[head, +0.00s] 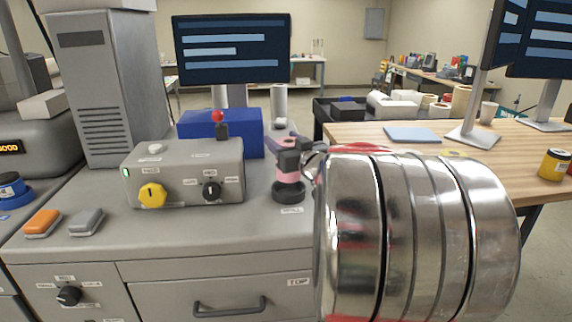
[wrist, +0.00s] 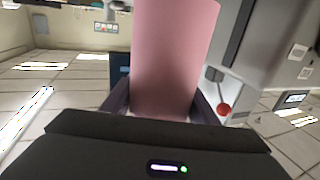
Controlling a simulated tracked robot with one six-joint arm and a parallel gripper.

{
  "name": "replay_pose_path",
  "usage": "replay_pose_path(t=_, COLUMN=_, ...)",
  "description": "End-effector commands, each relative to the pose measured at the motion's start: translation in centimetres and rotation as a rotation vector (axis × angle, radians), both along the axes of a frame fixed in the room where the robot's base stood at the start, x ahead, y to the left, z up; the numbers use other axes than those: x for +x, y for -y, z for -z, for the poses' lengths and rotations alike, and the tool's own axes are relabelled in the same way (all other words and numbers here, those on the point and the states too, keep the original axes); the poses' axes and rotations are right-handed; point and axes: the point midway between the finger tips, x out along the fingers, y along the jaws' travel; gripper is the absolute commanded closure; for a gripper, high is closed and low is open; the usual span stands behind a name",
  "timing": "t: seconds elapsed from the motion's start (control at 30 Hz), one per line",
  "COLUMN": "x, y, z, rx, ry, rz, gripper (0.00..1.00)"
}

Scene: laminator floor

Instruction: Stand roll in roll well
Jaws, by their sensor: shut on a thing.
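The pink roll (wrist: 172,55) stands out from between my jaws in the wrist view, and my gripper (wrist: 163,105) is shut on it. In the head view only a little of the pink roll (head: 282,172) shows, behind dark parts of my gripper (head: 289,157). There the roll looks upright. A dark round holder (head: 289,192), seemingly the roll well, sits on the grey bench top with a label in front. The roll appears over or at this holder. My arm and gripper hide part of it, so I cannot tell whether the roll's end is inside.
A grey control box (head: 185,172) with a yellow knob stands left of the holder. A blue box (head: 221,130) and a pale upright cylinder (head: 280,105) are behind. A wooden table (head: 370,137) is at right.

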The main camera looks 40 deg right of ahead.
Motion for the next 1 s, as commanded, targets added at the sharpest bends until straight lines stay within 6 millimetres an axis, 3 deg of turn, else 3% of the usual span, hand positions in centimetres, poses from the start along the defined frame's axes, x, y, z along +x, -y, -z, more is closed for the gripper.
replay_pose_path(t=0.1, x=0.0, y=0.0, z=1.5, rx=0.0, ry=0.0, rz=0.0, gripper=0.75)
replay_pose_path(t=0.47, x=0.0, y=-0.1, z=1.8, rx=-0.002, ry=0.002, rz=-0.001, gripper=0.75)
replay_pose_path(t=0.8, x=0.1, y=-0.1, z=5.3, rx=0.001, ry=0.0, rz=-0.001, gripper=0.75)
replay_pose_path(t=1.0, x=0.0, y=-0.1, z=5.5, rx=-0.002, ry=0.002, rz=-0.001, gripper=0.75)
